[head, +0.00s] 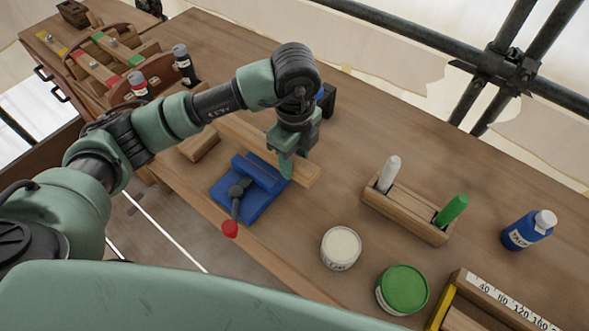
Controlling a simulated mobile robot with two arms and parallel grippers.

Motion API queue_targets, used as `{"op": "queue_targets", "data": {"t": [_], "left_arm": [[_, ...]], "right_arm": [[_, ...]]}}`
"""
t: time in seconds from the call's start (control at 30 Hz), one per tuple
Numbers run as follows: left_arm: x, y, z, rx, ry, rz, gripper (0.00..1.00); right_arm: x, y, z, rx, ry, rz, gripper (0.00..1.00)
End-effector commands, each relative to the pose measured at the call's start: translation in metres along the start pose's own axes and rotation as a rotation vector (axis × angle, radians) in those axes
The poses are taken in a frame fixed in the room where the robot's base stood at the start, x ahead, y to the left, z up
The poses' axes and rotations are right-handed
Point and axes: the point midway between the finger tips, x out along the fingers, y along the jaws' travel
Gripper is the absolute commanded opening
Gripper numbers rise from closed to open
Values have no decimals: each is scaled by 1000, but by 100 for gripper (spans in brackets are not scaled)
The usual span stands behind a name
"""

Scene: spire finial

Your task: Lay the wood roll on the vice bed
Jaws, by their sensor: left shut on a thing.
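The blue vice (245,202) sits near the bench's front edge, with a dark lever ending in a red knob (230,229). My left gripper (288,170) points down at the vice's right rear side, shut on a long pale wooden piece that I take to be the wood roll (304,175). The piece runs from behind the vice toward the right, and its middle is partly hidden by my gripper. I cannot tell whether it touches the vice bed. My right gripper is out of view.
A wooden block (199,145) lies left of the vice. A white tin (341,248), a green-lidded tin (402,289), a wooden holder with two sticks (405,212) and a blue bottle (528,230) stand to the right.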

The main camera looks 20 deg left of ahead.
Motion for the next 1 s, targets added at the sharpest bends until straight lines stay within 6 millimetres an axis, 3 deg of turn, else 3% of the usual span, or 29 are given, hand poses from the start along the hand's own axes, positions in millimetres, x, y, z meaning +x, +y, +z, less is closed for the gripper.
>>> {"op": "queue_targets", "data": {"t": [0.1,0.4,0.8,0.83,0.9,1.0], "left_arm": [[8,0,0,-1,1,0,0],[47,0,0,-1,0,0,0],[55,0,0,0,0,-1,0],[54,0,0,0,0,-1,47],[54,0,0,0,0,0,63],[54,0,0,0,0,0,63]], "right_arm": [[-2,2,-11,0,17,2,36],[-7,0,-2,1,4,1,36],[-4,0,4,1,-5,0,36],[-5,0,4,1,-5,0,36],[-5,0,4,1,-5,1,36],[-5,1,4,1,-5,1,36]]}}
